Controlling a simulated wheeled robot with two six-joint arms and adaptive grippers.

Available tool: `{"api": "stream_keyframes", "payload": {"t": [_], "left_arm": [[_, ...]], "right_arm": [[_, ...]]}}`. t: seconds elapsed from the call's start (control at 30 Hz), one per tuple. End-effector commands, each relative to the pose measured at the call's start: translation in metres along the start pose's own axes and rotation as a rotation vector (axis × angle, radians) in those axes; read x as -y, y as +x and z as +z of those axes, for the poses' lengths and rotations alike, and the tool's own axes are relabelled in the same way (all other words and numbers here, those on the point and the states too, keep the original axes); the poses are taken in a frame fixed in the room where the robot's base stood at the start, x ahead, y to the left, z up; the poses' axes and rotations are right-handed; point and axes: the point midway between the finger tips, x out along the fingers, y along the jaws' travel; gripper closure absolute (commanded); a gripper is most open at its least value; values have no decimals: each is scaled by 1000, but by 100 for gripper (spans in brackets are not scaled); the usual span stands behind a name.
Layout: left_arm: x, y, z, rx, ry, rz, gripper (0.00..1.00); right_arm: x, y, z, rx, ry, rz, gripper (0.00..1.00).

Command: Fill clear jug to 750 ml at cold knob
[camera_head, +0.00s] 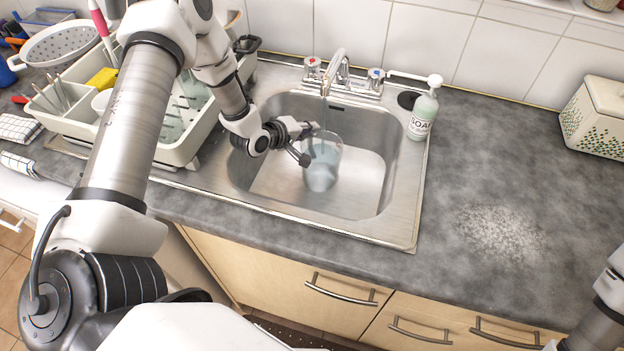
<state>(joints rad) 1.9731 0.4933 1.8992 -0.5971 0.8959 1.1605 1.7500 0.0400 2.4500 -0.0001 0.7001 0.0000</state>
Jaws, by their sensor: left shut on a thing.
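The clear jug (322,170) is upright in the steel sink basin, below the tap. Its lower part looks pale blue, like water; I cannot read a level mark. My left gripper (306,143) is shut on the jug at its upper left side. The tap spout (332,72) comes down just above and behind the jug; I cannot make out a stream. The knob with the blue mark (376,79) is right of the spout. The knob with the red mark (312,67) is left of it. Part of my right arm shows at bottom right, its gripper out of view.
A soap bottle (423,112) stands at the sink's back right corner. A cream dish rack (187,150) with dishes stands left of the sink, close to my left arm. A patterned container (597,118) is at far right. The counter (470,150) between is clear, apart from a pale speckled patch.

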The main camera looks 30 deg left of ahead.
Motion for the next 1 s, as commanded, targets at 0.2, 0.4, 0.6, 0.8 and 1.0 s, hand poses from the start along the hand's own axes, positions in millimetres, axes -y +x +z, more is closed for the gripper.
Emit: {"api": "stream_keyframes", "payload": {"t": [0.2,0.4,0.6,0.8,1.0], "left_arm": [[1,0,0,0,0,-2,100],[5,-10,7,3,-4,-5,100],[23,-51,37,5,-4,-8,100],[28,-59,43,3,0,-5,100],[27,-58,42,2,0,-4,55]], "right_arm": [[0,0,0,0,0,0,26],[0,-4,0,0,0,0,26],[0,-13,0,0,0,0,26],[0,-13,0,0,0,0,26],[0,-13,0,0,0,0,26]]}}
